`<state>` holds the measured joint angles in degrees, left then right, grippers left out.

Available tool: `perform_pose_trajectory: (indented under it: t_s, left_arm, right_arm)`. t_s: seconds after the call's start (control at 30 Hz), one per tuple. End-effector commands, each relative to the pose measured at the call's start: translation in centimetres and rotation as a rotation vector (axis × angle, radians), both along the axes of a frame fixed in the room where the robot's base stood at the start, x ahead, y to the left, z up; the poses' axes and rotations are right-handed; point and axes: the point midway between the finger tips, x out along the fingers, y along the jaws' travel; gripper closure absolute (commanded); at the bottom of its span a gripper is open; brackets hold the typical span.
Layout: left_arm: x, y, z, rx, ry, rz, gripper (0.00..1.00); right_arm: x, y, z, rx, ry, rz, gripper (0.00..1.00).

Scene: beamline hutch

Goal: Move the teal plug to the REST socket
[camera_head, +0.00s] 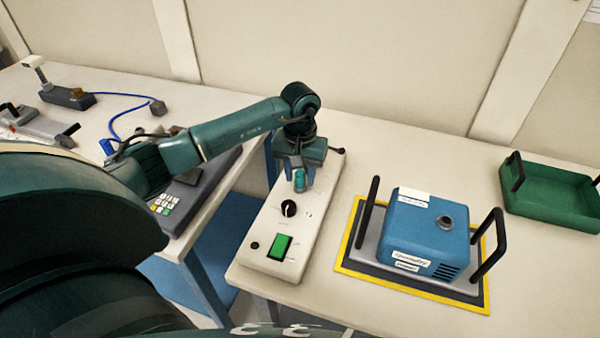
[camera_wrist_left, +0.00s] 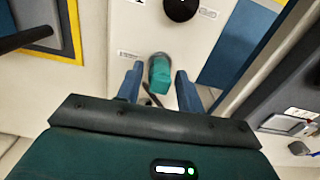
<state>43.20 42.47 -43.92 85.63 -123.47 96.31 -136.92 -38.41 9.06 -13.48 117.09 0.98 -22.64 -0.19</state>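The teal plug (camera_head: 299,180) is at the far part of a white control panel (camera_head: 265,232), and it also shows in the left wrist view (camera_wrist_left: 161,76). My left gripper (camera_head: 300,172) reaches down over it from the far side. In the left wrist view, the blue fingers of my left gripper (camera_wrist_left: 160,72) stand on either side of the plug, with a gap on each side. The gripper is open. A dark cable runs from the plug under the gripper. I cannot read which label is the REST socket. My right gripper is not in view.
The panel carries a black knob (camera_head: 289,208) and a green switch (camera_head: 280,246). To the right, a blue box (camera_head: 408,238) with black handles stands on a yellow-edged mat (camera_head: 340,262). A green tray (camera_head: 550,195) is farther right. A keypad device (camera_head: 165,203) is left.

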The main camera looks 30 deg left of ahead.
Motion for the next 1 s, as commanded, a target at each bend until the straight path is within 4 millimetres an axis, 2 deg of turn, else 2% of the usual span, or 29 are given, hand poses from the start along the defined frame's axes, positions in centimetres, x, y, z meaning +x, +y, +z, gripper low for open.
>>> perform_pose_trajectory:
  t_s: [0.13, 0.5, 0.63, 1.0]
  left_arm:
    - [0.0, 0.0, 0.0, 0.000, 0.000, 0.000, 0.51]
    - [0.0, 0.0, 0.0, 0.000, 0.001, 0.000, 0.51]
    - [0.1, 0.1, 2.5, 0.002, -0.007, 0.000, 0.51]
    - [0.1, 0.0, 10.6, 0.001, -0.005, -0.001, 0.51]
  right_arm:
    - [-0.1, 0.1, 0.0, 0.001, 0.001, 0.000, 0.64]
    - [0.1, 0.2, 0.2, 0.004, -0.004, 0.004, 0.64]
    - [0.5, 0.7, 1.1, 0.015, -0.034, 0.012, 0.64]
    - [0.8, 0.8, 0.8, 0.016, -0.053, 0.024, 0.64]
